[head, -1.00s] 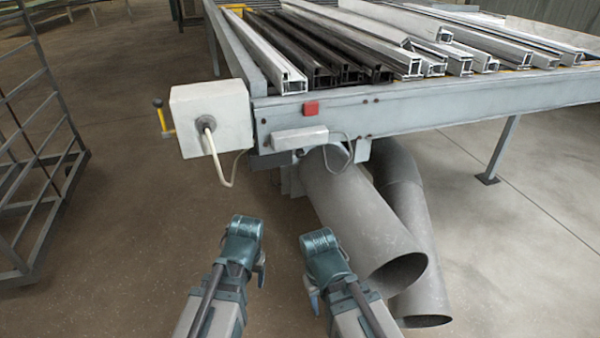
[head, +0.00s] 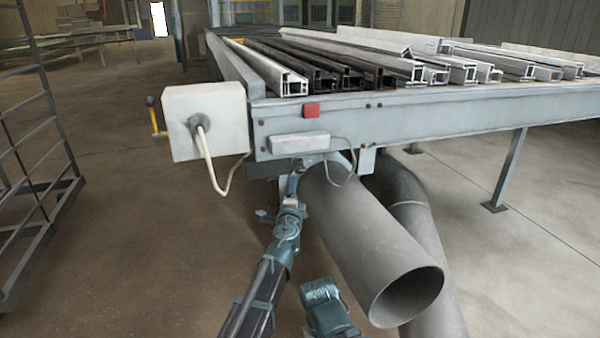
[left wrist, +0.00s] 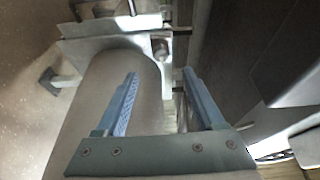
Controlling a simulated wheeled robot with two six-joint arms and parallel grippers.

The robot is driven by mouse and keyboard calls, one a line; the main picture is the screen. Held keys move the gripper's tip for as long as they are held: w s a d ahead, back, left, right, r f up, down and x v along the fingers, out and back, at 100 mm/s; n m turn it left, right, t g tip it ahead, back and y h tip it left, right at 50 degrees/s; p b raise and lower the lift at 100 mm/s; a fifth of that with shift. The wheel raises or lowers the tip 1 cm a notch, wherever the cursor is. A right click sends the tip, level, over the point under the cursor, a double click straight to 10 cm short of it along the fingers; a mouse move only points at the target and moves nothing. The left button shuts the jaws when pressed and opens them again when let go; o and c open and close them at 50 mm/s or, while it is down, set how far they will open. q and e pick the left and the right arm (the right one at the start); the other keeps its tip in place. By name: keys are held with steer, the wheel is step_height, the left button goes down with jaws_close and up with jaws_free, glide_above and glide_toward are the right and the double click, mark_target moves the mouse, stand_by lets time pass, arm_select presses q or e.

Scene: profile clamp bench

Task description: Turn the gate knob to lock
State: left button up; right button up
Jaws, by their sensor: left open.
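In the left wrist view, a small dark round knob (left wrist: 160,47) sits on a pale plate (left wrist: 100,50) across the upper end of the grey pipe. It seems to be the gate knob. My left gripper (left wrist: 157,75) is open, its two blue fingers on either side of the line toward the knob, with nothing between them. In the head view the left gripper (head: 294,180) is under the bench's front corner, just left of the pipe (head: 345,215), and the knob is hidden. My right gripper (head: 322,298) is low at the bottom edge; its fingers cannot be made out.
A white box (head: 180,125) hangs at the bench's left corner. Open floor lies left, toward a metal rack (head: 50,135).

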mark_target(300, 171)
arm_select(q)
steer(key=shift+m+h, duration=0.3)
steer(key=shift+m, duration=0.1)
steer(key=w, duration=0.4)
steer(key=w+d, duration=0.1)
steer(key=w, duration=0.4)
steer(key=w+d, duration=0.1)
steer(key=w, duration=0.4)
steer(key=shift+s, duration=0.1)
jaws_close()
